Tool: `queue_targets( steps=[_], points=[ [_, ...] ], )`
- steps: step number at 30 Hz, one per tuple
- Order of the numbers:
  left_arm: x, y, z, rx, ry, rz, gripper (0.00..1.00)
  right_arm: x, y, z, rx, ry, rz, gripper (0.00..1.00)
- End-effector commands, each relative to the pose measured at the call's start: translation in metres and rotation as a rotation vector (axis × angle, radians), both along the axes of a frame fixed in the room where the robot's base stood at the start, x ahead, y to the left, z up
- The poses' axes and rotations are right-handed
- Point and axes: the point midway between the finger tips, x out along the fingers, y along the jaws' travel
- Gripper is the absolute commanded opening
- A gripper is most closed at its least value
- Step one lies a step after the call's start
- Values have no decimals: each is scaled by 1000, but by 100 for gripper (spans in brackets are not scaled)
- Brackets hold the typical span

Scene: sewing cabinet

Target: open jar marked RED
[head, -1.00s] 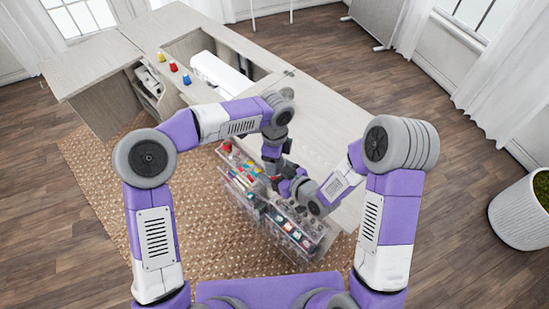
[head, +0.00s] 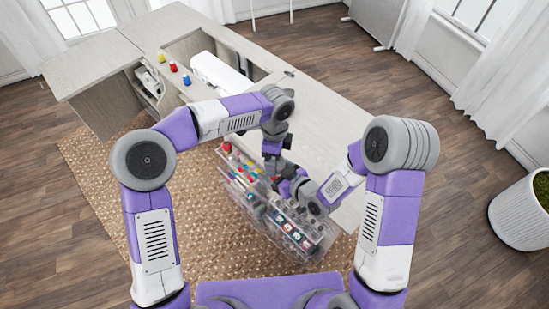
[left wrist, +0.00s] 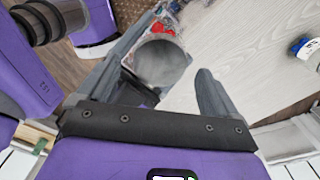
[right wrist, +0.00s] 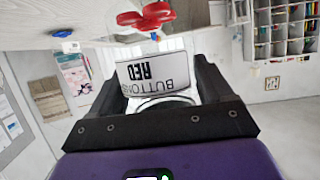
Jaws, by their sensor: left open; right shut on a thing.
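The jar's label, reading BUTTONS RED (right wrist: 150,77), shows upside down in the right wrist view. My right gripper (right wrist: 168,85) is shut on this jar, with a finger on each side of the label. In the left wrist view a round grey disc (left wrist: 157,62), which looks like the jar's lid, lies between the fingers of my left gripper (left wrist: 170,75). The left gripper is open, with a gap visible at its right finger. In the head view the left gripper (head: 273,172) is close above the right gripper (head: 287,187), and the jar is mostly hidden.
Clear organisers (head: 300,232) full of small items stand at the front edge of the pale desk (head: 325,115). A red glossy object (right wrist: 145,17) shows near the jar. Yellow, red and blue spools (head: 186,80) stand farther back. The right of the desktop is clear.

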Motion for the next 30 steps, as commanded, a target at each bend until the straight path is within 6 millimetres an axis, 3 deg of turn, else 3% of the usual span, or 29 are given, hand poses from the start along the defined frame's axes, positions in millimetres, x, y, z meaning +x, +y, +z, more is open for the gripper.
queue_targets(
  steps=[4, 9, 21, 26, 30],
  points=[
    [0, -1, 21, -1, -3, -1, 93, 0, 0, 1, 1, -2, 0, 0],
    [0, -1, 28, -2, 3, -40, 90, 0, 0, 1, 0, -2, 0, 0],
    [0, -1, 57, -5, 4, -516, 90, 0, 0, 1, 1, -2, 0, 0],
    [0, 0, 51, -4, 5, -568, 90, 0, 0, 1, 1, -2, 0, 0],
    [-1, 0, 31, -5, 8, -568, 90, 0, 0, 1, 1, -2, 0, 0]
  ],
)
